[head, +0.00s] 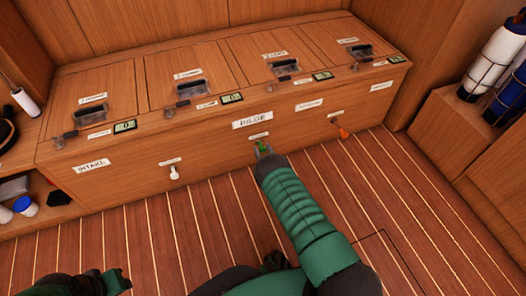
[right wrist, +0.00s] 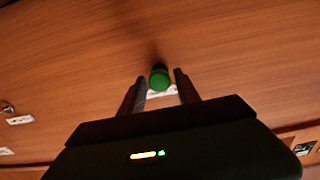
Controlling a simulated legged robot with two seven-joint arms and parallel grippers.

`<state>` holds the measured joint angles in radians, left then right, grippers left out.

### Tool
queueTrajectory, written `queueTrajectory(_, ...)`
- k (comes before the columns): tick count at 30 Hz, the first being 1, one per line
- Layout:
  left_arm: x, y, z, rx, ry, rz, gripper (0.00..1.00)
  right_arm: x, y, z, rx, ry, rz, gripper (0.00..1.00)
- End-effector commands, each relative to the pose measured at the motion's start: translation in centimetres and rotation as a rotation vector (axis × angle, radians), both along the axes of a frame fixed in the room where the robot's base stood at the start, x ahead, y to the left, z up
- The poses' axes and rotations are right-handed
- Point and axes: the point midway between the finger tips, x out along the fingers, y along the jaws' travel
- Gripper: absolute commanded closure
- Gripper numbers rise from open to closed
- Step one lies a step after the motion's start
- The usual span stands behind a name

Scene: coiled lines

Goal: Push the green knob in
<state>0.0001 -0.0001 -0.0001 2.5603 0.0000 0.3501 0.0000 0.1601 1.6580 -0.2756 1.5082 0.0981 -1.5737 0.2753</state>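The green knob (head: 263,147) sticks out of the front face of the wooden bench, below a small label. In the right wrist view the green knob (right wrist: 159,77) stands between the tips of my right gripper (right wrist: 160,90), with a gap visible on each side. My right gripper (head: 263,151) is open around the knob; in the head view its fingers partly hide the knob. My left gripper (head: 118,281) is low at the left edge of the head view, far from the bench, and its fingers are not clear.
A white knob (head: 174,173) is left of the green one, and an orange knob (head: 343,133) is to its right. The wooden bench (head: 215,150) has lidded compartments on top. A wooden box with wrapped cylinders (head: 492,62) stands at right. The striped floor (head: 150,235) is clear.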

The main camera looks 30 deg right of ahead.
Motion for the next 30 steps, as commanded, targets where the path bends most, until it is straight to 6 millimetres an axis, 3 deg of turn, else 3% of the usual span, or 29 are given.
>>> queueTrajectory(10,0.0,0.0,0.1,0.000,0.000,0.000,0.64,-0.1,0.0,0.0,0.001,0.002,0.000,0.51)
queueTrajectory(14,0.0,0.0,1.1,0.000,0.000,0.000,0.64,-1.2,0.3,0.2,0.002,0.005,0.000,0.51)
queueTrajectory(17,0.0,0.0,2.7,0.000,0.000,0.000,0.64,-3.3,0.8,0.5,0.004,0.007,-0.001,0.51)
queueTrajectory(24,0.0,0.0,6.4,0.000,-0.001,0.000,0.64,-10.3,2.4,0.4,0.004,0.008,-0.002,0.51)
queueTrajectory(30,0.0,0.0,7.9,0.000,0.000,0.000,0.64,-14.8,3.5,0.1,0.002,0.005,0.000,0.51)
